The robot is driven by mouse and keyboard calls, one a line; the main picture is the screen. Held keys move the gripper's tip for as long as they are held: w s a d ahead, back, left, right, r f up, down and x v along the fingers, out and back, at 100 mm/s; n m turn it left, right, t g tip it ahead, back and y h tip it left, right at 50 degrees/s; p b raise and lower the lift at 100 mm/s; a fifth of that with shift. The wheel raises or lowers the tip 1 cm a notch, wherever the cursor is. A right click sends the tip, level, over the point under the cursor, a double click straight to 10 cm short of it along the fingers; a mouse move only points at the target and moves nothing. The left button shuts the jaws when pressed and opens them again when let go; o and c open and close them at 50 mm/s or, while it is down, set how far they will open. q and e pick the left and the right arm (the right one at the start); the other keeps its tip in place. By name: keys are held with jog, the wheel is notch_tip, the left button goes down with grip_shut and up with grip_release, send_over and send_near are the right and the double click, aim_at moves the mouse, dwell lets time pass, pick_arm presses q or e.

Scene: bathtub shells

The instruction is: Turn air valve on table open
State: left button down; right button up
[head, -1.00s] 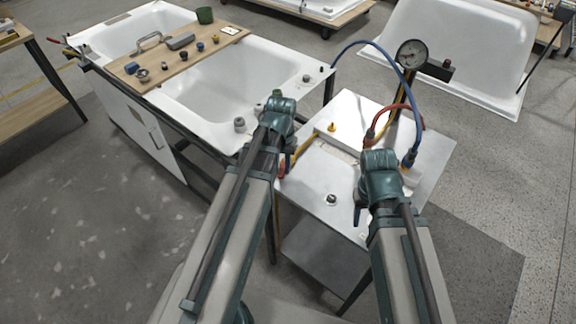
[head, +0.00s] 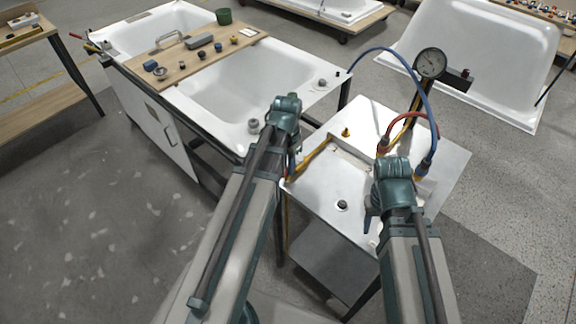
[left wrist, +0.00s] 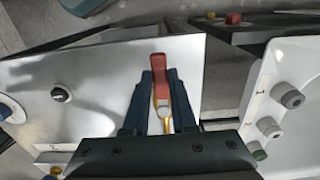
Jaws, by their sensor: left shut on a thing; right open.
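The white-topped table (head: 318,200) stands at centre right in the head view. A red handle (left wrist: 160,78) with a yellow part (left wrist: 163,112) below it shows over the table edge in the left wrist view. My left gripper (left wrist: 162,92) is shut on this red handle, one dark finger at each side. In the head view my left gripper (head: 292,165) is at the table's left edge, beside a yellow pipe (head: 318,155), and its wrist hides most of the handle. My right gripper (head: 370,220) is open above the table's right part; its fingers are partly hidden by its wrist.
A pressure gauge (head: 430,63) stands at the table's back, with a blue hose (head: 405,68) and a red hose (head: 410,116) near my right arm. A black knob (head: 342,205) is on the tabletop. A bathtub (head: 240,85) with a wooden board (head: 185,62) stands left.

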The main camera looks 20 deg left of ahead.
pick_arm(q)
jog(key=c, duration=0.7)
grip_release()
jog(key=shift+a, duration=0.1)
jog(key=shift+r, duration=0.1)
pick_arm(e)
jog(key=shift+r, duration=0.1)
pick_arm(q)
notch_tip(320, 180, up, 14)
jog(key=p, duration=1.3)
jog(key=shift+f+p, duration=0.2)
jog(key=shift+p, duration=0.2)
pick_arm(e)
notch_tip(320, 180, up, 14)
jog(key=shift+f, duration=0.2)
